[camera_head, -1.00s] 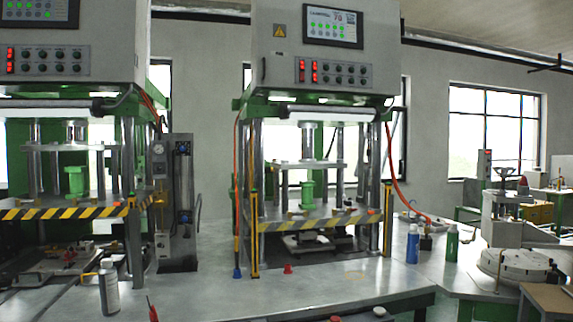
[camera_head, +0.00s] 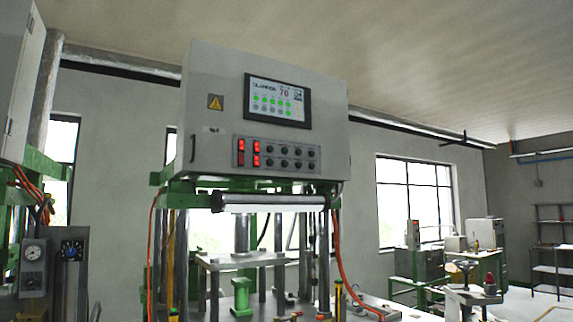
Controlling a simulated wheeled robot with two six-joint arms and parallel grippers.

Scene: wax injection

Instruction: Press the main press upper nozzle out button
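The press in the middle carries a grey control box (camera_head: 220,130). Its front has a screen (camera_head: 277,101) with rows of green round icons. Below the screen is a button panel (camera_head: 277,153) with red lit switches (camera_head: 248,153) at its left and two rows of dark round buttons (camera_head: 291,157). The labels are too small to read, so I cannot tell which button is the upper nozzle out button. Neither of my grippers shows in this view.
Below the box are a white light bar (camera_head: 272,203), a metal plate (camera_head: 245,260) and a green cylinder (camera_head: 241,297). Part of another press's box (camera_head: 20,80) stands at the left edge. Gauges (camera_head: 33,252) hang at lower left. Shelves (camera_head: 552,240) stand far right.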

